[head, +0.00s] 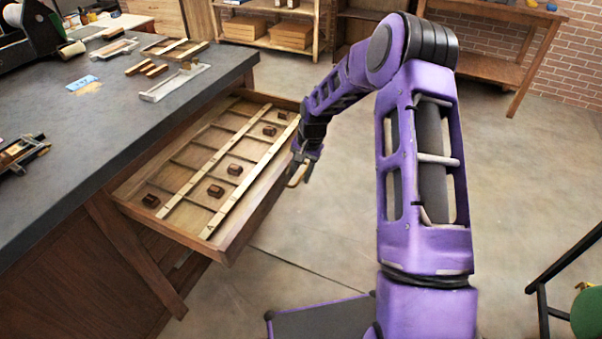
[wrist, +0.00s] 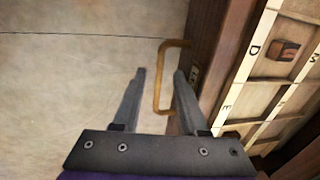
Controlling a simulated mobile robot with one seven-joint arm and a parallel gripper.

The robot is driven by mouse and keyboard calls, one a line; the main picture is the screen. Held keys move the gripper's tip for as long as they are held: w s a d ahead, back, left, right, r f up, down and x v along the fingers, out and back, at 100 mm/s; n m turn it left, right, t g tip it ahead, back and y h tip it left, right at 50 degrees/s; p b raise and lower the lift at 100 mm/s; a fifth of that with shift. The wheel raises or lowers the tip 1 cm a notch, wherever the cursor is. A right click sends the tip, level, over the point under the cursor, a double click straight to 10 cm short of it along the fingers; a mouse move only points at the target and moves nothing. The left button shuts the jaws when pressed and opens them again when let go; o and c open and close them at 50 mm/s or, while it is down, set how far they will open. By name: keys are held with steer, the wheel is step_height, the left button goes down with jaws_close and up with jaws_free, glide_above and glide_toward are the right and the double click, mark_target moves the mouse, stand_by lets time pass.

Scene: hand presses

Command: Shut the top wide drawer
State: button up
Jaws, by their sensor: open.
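The top wide drawer (head: 245,215) is pulled out from under the grey-topped workbench in the head view. Inside it are a grid of compartments, two pale lettered strips and several small brown blocks. Its front (wrist: 215,65) also shows in the wrist view, with a brass-coloured loop handle (wrist: 161,85) standing out from it. My gripper (head: 308,168) is at the drawer's front, by the handle. In the wrist view my gripper (wrist: 158,75) is open, with one finger on each side of the handle's near part. I cannot tell whether either finger touches it.
The workbench top (head: 110,115) holds trays, small tools and a dark press (head: 30,35) at the back left. Wooden shelves (head: 265,45) stand against the far wall. The floor (head: 310,245) in front of the drawer is clear. A green stool (head: 588,315) is at the lower right.

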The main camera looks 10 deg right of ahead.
jaws_close()
stand_by(1.4)
